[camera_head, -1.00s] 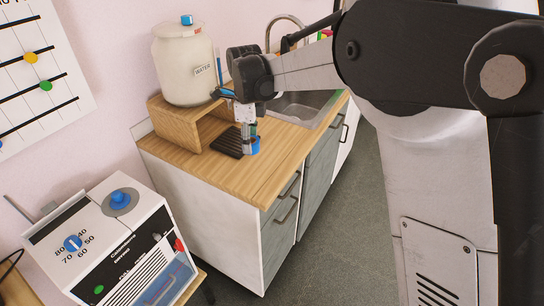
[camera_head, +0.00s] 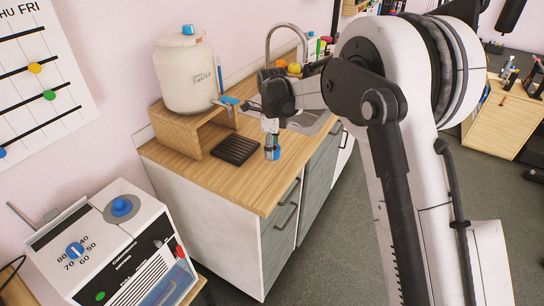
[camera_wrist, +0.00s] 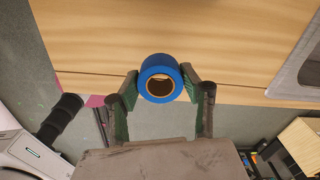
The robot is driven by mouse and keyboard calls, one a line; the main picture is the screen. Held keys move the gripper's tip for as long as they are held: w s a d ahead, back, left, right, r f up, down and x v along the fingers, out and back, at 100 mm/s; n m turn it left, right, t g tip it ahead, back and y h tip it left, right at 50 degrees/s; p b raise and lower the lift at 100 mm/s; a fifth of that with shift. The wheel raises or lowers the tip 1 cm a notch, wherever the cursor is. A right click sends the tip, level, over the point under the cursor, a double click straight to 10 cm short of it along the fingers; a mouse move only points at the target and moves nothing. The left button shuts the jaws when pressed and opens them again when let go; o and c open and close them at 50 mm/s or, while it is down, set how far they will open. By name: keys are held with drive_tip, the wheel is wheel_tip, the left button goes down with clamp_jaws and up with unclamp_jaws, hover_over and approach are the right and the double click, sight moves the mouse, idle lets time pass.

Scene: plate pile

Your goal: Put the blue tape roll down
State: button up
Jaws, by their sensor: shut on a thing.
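The blue tape roll (camera_wrist: 160,64) is held between the two fingertips of my gripper (camera_wrist: 160,82) in the wrist view, with its open hole facing the camera. In the head view the blue tape roll (camera_head: 272,154) shows at the lower end of my gripper (camera_head: 271,143), over the wooden counter (camera_head: 225,182) near its front edge. My gripper points down and is shut on the roll. I cannot tell whether the roll touches the counter top.
A dark slatted tray (camera_head: 235,150) lies on the counter left of the roll. A wooden stand (camera_head: 180,130) bears a water jar (camera_head: 186,72) behind it. The sink (camera_head: 310,122) is to the right. Bare counter lies in front of the tray.

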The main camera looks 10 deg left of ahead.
drive_tip(key=shift+f, duration=1.95)
drive_tip(key=shift+f, duration=0.15)
drive_tip(key=o, duration=1.1)
drive_tip(key=shift+o, duration=0.2)
